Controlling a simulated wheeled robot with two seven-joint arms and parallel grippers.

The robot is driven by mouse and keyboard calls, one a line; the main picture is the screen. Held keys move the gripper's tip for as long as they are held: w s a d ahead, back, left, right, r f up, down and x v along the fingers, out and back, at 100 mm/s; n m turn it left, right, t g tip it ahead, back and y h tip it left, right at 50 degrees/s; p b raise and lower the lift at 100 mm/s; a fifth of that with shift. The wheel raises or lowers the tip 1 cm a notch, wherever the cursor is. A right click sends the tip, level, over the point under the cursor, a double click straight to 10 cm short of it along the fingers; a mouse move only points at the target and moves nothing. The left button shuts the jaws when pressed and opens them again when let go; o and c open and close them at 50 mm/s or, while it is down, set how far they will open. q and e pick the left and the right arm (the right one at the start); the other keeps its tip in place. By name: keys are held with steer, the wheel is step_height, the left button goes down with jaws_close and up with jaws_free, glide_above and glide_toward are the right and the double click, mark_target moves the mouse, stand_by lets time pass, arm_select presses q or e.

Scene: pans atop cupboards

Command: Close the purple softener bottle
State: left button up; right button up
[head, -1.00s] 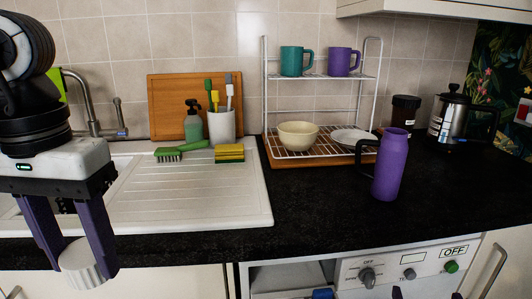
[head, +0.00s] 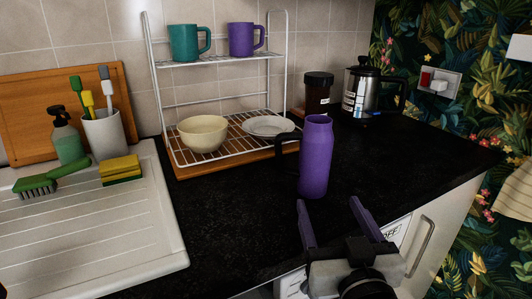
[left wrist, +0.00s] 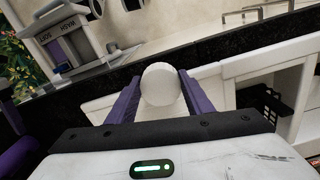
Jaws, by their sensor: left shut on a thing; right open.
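The purple softener bottle (head: 314,160) stands upright on the black worktop in the head view, with a dark handle on its left side. Its top looks open, with no cap on it. My right gripper (head: 332,208) is open and empty in front of the bottle, near the worktop's front edge. My left gripper (left wrist: 160,90) shows in the left wrist view. It is shut on a round white cap (left wrist: 161,84), held between its purple fingers. The left gripper is out of the head view now.
A wire rack (head: 160,97) holds a bowl (head: 203,133), a plate (head: 268,126) and two mugs behind the bottle. A dark jar (head: 318,94) and a metal press (head: 361,92) stand at the back right. The sink drainer (head: 110,225) is at left. Worktop right of the bottle is clear.

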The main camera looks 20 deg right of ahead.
mark_target(319, 184)
arm_select(q)
steer(key=shift+f, duration=0.25)
arm_select(e)
steer(key=shift+w, duration=0.3)
steer(key=x, duration=0.6)
steer(key=shift+w+d, duration=0.1)
steer(key=shift+w, duration=0.1)
arm_select(q)
steer(key=shift+r, duration=0.25)
arm_select(e)
steer(key=shift+a+x, duration=0.1)
steer(key=shift+x, duration=1.2)
steer(key=shift+a+x, duration=0.15)
steer(key=shift+x, duration=1.15)
